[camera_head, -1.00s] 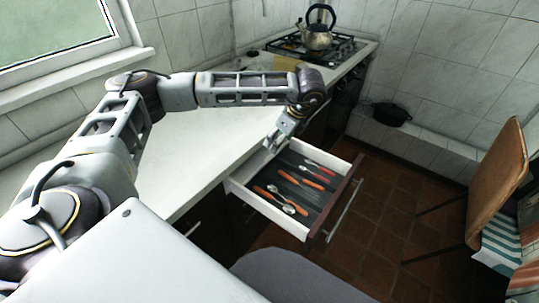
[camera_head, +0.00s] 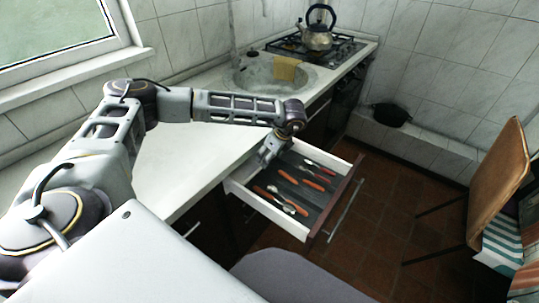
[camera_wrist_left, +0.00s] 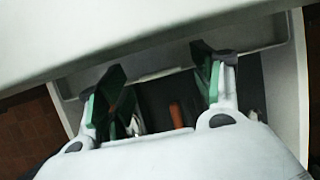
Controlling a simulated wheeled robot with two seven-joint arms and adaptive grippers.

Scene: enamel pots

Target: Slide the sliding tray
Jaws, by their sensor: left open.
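The sliding tray appears to be the dark cutlery tray (camera_head: 318,198) inside a pulled-out white drawer (camera_head: 268,209) with a brown front. Spoons and orange- and red-handled cutlery lie in it. My left gripper (camera_head: 265,160) is over the drawer's inner end, close to the counter edge. In the left wrist view my left gripper (camera_wrist_left: 160,75) is open, its two fingers apart over the drawer interior. An orange handle (camera_wrist_left: 176,115) shows between them. Whether the fingertips touch the tray or drawer cannot be told. My right gripper is not in view.
The white countertop (camera_head: 190,160) overhangs the drawer's inner end, and its edge (camera_wrist_left: 150,45) is close to my fingers. A sink (camera_head: 265,78), a stove with a kettle (camera_head: 317,38) and a black pot (camera_head: 391,113) are farther back. A chair (camera_head: 498,185) stands right; floor beyond the drawer is clear.

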